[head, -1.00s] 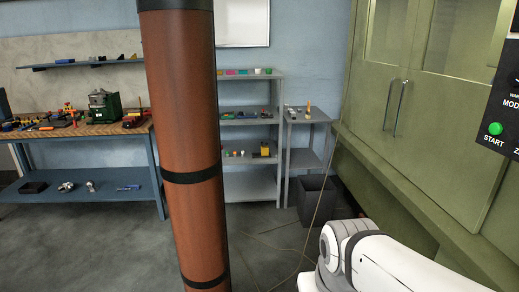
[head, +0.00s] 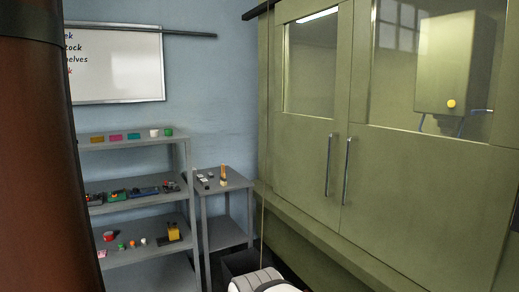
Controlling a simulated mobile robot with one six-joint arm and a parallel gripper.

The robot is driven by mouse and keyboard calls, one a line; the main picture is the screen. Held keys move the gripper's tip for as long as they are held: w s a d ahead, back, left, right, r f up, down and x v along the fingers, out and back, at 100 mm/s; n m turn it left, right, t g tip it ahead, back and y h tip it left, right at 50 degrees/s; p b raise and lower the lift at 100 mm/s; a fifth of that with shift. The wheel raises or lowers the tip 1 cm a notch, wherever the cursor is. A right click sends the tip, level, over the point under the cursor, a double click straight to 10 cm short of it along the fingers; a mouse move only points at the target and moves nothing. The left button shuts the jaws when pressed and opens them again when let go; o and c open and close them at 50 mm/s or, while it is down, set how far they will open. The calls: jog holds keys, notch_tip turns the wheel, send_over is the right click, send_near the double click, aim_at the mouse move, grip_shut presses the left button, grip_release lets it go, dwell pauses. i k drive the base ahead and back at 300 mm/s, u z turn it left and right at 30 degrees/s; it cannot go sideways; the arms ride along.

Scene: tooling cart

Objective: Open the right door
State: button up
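A green cabinet with two doors fills the right of the head view. The right door (head: 418,170) has a glass window and a vertical metal handle (head: 346,171) near its left edge. The left door (head: 303,143) has a smaller window and its own vertical handle (head: 329,164) near its right edge. Both doors look shut, with the two handles side by side at the seam. A white part of my arm shows at the bottom edge, below and left of the handles. My gripper is not in view.
A grey shelf unit (head: 135,193) with small items stands at the left. A small grey table (head: 227,187) and a dark bin (head: 243,262) stand between it and the cabinet. A large brown column (head: 35,170) blocks the far left. A whiteboard (head: 115,65) hangs on the wall.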

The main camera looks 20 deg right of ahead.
aim_at(437, 210)
jog(key=z, duration=0.7)
jog(key=i, duration=1.5)
jog(key=z, duration=0.9)
jog(key=k, duration=0.75)
jog(key=z, duration=0.2)
jog(key=i, duration=0.9)
jog(key=u, duration=0.1)
